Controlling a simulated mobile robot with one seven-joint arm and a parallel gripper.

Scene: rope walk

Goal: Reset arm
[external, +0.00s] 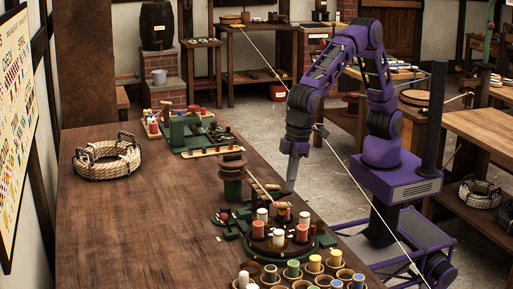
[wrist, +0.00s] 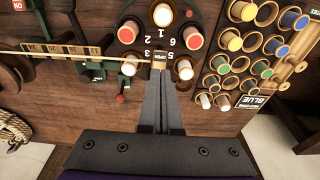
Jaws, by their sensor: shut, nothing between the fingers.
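My purple arm is bent over the right edge of the long wooden workbench (external: 130,215) in the external view. The fingertips appear in front of the numbered dark disc (wrist: 150,28), close to a small "OPEN" tag. Whether they touch anything there, I cannot tell.
A holder of several coloured spools (wrist: 262,50) stands beside the disc. A thin taut cord (external: 345,163) runs past my arm. A green machine (external: 185,130) stands farther back. The bench's left front is clear.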

